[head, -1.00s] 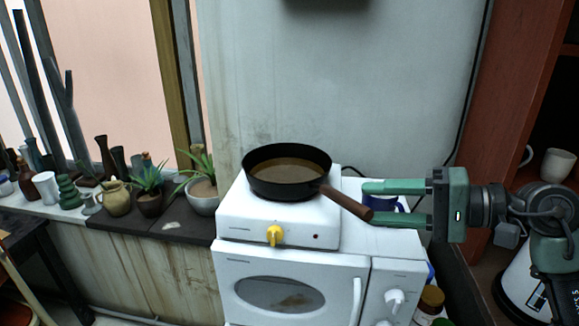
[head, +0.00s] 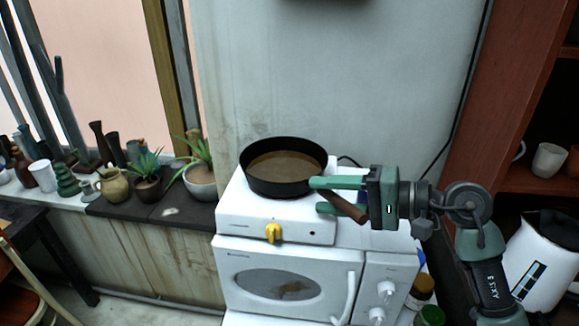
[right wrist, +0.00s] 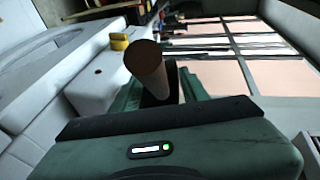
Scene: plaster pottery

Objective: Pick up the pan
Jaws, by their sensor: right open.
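The black pan (head: 283,181) with a brown inside sits on a small white hot plate (head: 262,220), its brown handle (head: 349,208) pointing to the lower right. My right gripper (head: 316,195) is open, its green fingers on either side of the handle near the pan's rim. In the right wrist view the round handle end (right wrist: 146,60) rises between the fingers, partly hiding them. I cannot tell whether a finger touches the handle. My left gripper is not in view.
The hot plate stands on a white microwave oven (head: 285,284). Potted plants (head: 198,171) and pottery line the sill at left. A red-brown shelf with a white cup (head: 549,160) and a white kettle (head: 541,262) are at right. A wall stands close behind the pan.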

